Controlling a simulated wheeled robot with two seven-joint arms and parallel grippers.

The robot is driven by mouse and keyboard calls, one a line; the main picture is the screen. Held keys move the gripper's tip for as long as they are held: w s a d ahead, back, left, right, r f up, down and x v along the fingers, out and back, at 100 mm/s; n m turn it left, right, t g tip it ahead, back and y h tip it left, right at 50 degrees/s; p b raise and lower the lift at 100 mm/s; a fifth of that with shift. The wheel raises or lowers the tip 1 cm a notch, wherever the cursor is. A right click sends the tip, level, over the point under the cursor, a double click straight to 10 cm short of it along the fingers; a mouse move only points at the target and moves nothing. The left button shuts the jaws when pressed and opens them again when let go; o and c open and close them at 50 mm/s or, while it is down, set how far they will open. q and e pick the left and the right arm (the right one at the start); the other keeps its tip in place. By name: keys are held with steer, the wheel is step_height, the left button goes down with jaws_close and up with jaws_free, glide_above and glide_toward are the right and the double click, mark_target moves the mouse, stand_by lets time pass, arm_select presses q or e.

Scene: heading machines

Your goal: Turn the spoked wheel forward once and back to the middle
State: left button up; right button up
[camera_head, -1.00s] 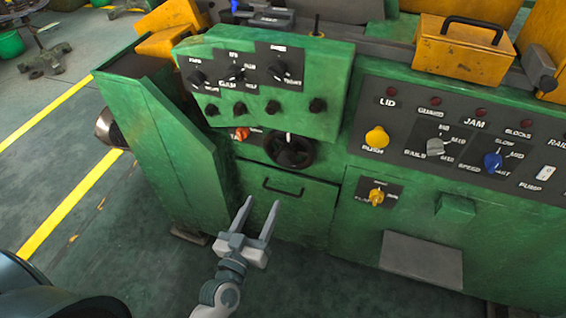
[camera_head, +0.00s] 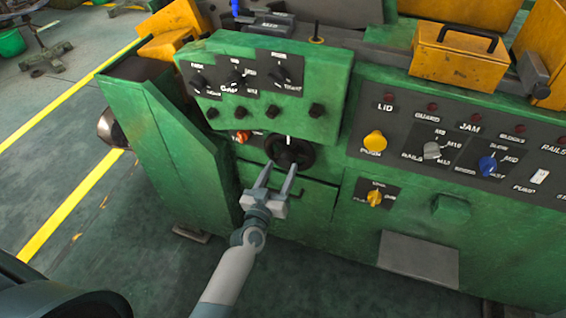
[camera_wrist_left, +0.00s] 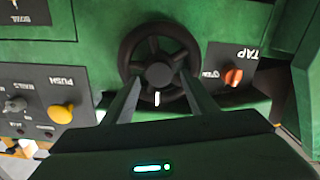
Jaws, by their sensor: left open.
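The spoked wheel (camera_head: 290,152) is a small black handwheel on the green machine front, below the raised knob panel. In the left wrist view the wheel (camera_wrist_left: 159,42) shows its rim, several spokes and a round hub, with a white mark just beside the hub. My left gripper (camera_head: 278,172) is open and empty, its two fingers pointing at the wheel's lower part. In the left wrist view the fingers (camera_wrist_left: 158,100) reach toward the wheel, one on each side; I cannot tell whether they touch it. My right gripper is not in view.
An orange TAP knob (camera_wrist_left: 233,77) sits close beside the wheel. A yellow push knob (camera_head: 374,142) and a blue knob (camera_head: 487,165) are on the right panel. The floor in front is clear.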

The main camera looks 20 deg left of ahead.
mark_target(287, 157)
arm_select(q)
steer(key=shift+w, duration=1.35)
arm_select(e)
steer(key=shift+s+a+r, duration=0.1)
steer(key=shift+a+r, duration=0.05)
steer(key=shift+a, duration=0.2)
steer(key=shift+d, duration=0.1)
arm_select(q)
jaws_close()
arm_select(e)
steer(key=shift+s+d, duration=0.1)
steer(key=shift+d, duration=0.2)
